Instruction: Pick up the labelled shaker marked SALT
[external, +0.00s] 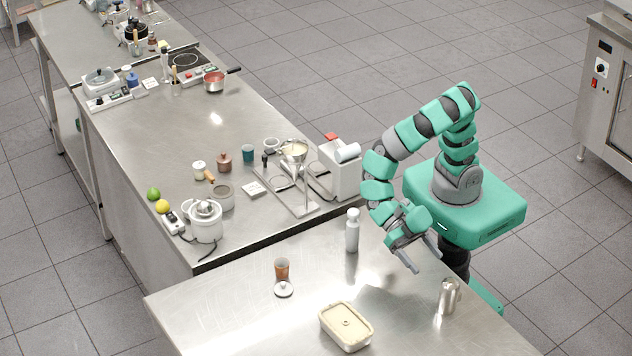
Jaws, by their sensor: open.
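No SALT label is readable at this size, so I cannot tell which thing is the marked shaker. A tall pale grey bottle-like container (352,232) with a rounded top stands upright on the near steel table, left of my gripper. A shiny metal container (449,296) stands on the same table, to the right of and nearer the camera than my gripper. My gripper (427,262) is open and empty over the table between these two, its fingers pointing down toward the lower right. It touches neither container.
The near table (215,315) also holds a brown cup (282,269), a small white lid (284,289) and a cream lidded box (346,325). The table between them is mostly clear. A long counter (150,130) crowded with kitchenware stands behind, with a white cooker (203,222) near its end.

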